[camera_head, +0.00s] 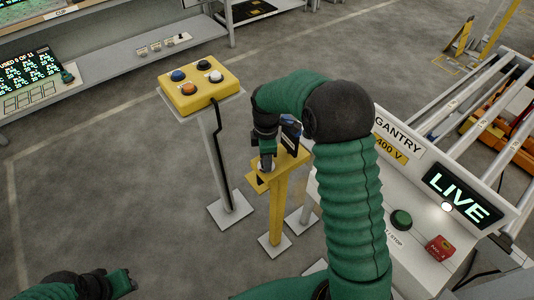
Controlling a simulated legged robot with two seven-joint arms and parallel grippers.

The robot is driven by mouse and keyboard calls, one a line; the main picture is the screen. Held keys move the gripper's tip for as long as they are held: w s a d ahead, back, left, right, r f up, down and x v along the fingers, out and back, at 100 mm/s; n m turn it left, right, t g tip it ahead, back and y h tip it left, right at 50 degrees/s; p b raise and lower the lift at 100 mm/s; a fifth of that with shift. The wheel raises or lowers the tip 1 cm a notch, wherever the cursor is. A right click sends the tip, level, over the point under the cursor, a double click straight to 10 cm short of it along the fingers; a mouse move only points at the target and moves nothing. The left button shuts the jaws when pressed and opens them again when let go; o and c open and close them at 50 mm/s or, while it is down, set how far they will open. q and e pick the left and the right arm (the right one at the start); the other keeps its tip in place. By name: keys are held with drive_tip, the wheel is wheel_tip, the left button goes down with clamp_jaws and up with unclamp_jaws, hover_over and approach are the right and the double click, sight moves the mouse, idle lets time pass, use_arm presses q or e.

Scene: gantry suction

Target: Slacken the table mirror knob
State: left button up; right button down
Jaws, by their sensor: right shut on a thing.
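My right gripper (266,163) points down at the top of a yellow stand (279,200) near the middle of the view. It is shut on a small knob there, mostly hidden by the fingers. A pale round part (266,168) shows around the fingertips. A small dark and blue piece (291,127) stands upright just beside the wrist; I cannot tell whether it is the mirror. My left gripper (130,283) is low at the left edge of the view, away from the stand; its fingers are too dark and small to read.
A yellow button box (200,84) on a grey post stands left of the stand. A sloped console (400,180) with a LIVE display (462,195), green button (401,219) and red block (440,248) is at right. Roller rails (480,98) lie behind it. Floor at left is clear.

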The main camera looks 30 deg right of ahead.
drive_tip(key=shift+w+r+n+p, duration=0.15)
drive_tip(key=shift+w+n+p, duration=0.05)
drive_tip(key=shift+n+p, duration=0.4)
drive_tip(key=shift+w+r+n+p, duration=0.15)
drive_tip(key=shift+n+p, duration=0.3)
drive_tip(key=shift+n, duration=0.15)
drive_tip(key=c, duration=1.2)
unclamp_jaws()
drive_tip(key=shift+o, duration=1.2)
drive_tip(key=shift+s+a+f, duration=0.1)
drive_tip(key=shift+a+f, duration=0.05)
wheel_tip(320, 180, up, 17)
drive_tip(key=shift+f+p, duration=0.1)
drive_tip(key=shift+p, duration=0.4)
